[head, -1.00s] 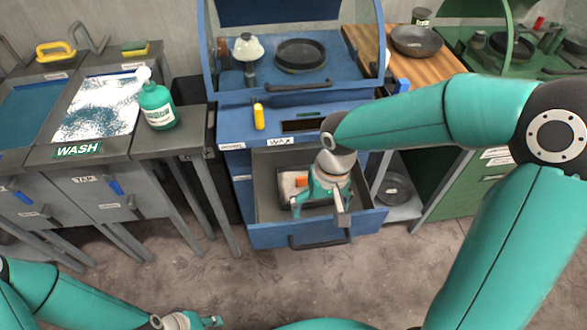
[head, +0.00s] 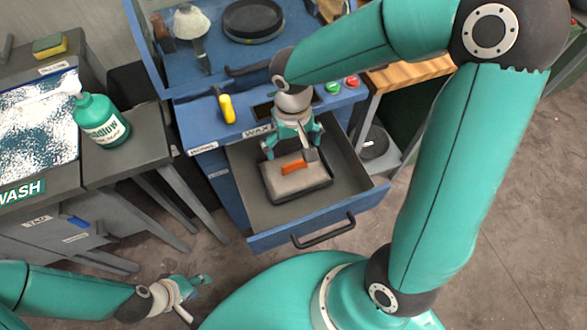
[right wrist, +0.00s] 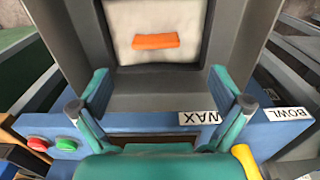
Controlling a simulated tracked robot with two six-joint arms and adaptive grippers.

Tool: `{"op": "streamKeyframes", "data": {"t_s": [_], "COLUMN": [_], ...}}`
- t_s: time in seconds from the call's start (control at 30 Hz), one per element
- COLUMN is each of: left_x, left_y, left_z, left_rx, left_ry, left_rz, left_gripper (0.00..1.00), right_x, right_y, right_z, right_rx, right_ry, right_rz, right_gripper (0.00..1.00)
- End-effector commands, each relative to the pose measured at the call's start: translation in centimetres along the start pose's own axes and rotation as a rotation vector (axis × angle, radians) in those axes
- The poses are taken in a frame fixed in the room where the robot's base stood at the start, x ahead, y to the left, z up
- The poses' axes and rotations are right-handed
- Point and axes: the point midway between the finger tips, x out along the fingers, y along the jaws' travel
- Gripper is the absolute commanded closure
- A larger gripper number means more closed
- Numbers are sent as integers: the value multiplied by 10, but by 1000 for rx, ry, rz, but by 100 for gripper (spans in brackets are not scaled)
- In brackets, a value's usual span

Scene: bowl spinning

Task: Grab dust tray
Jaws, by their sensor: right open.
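The dust tray, a dark rectangular tray with a pale grey inside (head: 312,181), lies in the open drawer (head: 352,191) of the blue cabinet. An orange block (head: 294,167) lies in it. My right gripper (head: 290,153) points down over the drawer, at the tray's back edge, with its fingers apart and nothing between them. The right wrist view shows the tray (right wrist: 185,52) beyond the spread fingertips (right wrist: 160,85), with the orange block (right wrist: 155,41) inside. My left gripper (head: 190,297) is low at the bottom left, its fingers apart, empty and far from the tray.
The drawer walls and front handle (head: 323,231) surround the tray. A yellow-handled tool (head: 227,108) lies on the cabinet ledge, and a black pan (head: 252,20) sits above. A green bottle (head: 100,120) stands on the left bench. The floor in front is clear.

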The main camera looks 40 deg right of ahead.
Motion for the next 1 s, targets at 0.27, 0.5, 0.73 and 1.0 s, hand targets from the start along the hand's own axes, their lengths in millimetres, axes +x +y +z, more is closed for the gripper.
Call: {"op": "streamKeyframes", "data": {"t_s": [0.27, 0.5, 0.73, 1.0], "left_x": [4, 3, 4, 5], "left_y": [-2, -1, -2, -2], "left_z": [0, 0, 0, 0], "left_rx": [0, 0, 0, 0], "left_ry": [0, 1, 1, 1], "left_rz": [0, 0, 0, 0], "left_gripper": [60, 60, 60, 60], "right_x": [45, 59, 92, 101], "right_y": [-2, 0, 5, 4], "right_z": [-1, -1, -3, -4], "right_rx": [-4, -5, -7, -6], "right_ry": [-2, -4, -3, 0], "right_rz": [0, 0, 0, -1], "right_gripper": [0, 0, 0, 0]}}
